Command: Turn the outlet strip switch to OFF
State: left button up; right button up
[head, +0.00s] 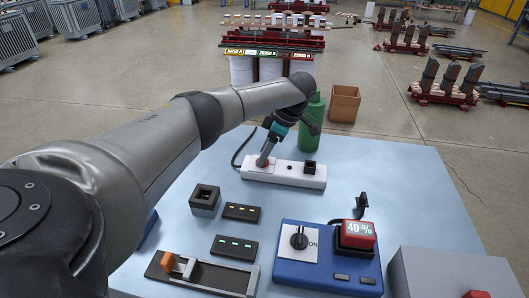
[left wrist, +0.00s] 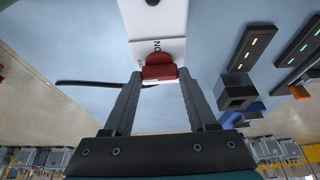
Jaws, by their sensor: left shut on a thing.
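The white outlet strip (head: 297,174) lies on the blue table's far part, its black cord running off to the left. Its red switch (left wrist: 160,72) is at the left end, next to printed lettering that looks like ON. My left gripper (head: 263,161) reaches down to that end. In the left wrist view my left gripper (left wrist: 160,76) has one finger on each side of the red switch and is shut on it. In the head view the gripper partly hides the switch. My right gripper is in neither view.
A black plug (head: 310,167) sits in the strip's right part. A green bottle (head: 312,122) and brown box (head: 344,104) stand behind.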

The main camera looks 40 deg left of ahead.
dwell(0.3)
pick_arm(q)
jog(key=o, duration=1.4)
jog(key=shift+c, duration=0.2)
jog(key=p+v, duration=0.1)
jog(key=v, duration=1.4)
jog(key=shift+d+r, duration=0.1)
jog(key=shift+r, duration=0.05)
